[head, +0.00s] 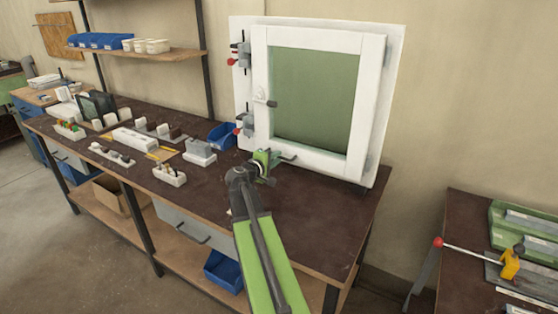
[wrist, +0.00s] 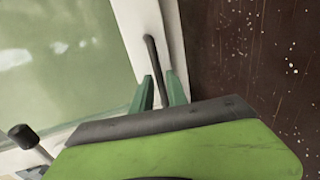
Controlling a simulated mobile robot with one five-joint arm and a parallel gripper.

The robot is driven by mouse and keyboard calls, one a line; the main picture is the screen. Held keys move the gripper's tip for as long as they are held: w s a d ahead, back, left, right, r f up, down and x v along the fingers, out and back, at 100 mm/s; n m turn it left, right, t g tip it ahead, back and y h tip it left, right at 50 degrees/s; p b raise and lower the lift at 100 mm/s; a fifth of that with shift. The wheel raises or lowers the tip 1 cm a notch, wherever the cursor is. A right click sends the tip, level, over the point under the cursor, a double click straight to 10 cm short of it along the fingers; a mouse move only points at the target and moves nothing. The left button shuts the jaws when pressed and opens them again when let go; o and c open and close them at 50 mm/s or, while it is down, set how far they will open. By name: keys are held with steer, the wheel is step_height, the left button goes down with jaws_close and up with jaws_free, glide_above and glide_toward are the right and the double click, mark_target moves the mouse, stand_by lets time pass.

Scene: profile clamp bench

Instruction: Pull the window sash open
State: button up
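The window sash (head: 263,50) is a white frame around a green pane, set in a white outer frame (head: 385,100) on the bench. It looks closed. A pale handle (head: 263,98) sits on its left side. A dark bar (head: 288,157) lies at its bottom rail and shows in the wrist view (wrist: 151,48) along the white rail. My gripper (head: 268,163) is at the sash's lower left; in the wrist view its green fingers (wrist: 160,90) stand apart on both sides of the bar. Whether they touch it is hard to tell.
Clamps with red ends, upper (head: 239,53) and lower (head: 243,123), sit at the frame's left edge. A dark knob (wrist: 22,136) is near my gripper.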

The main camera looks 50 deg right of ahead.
steer(key=shift+x, duration=1.05)
jaws_close()
stand_by(0.5)
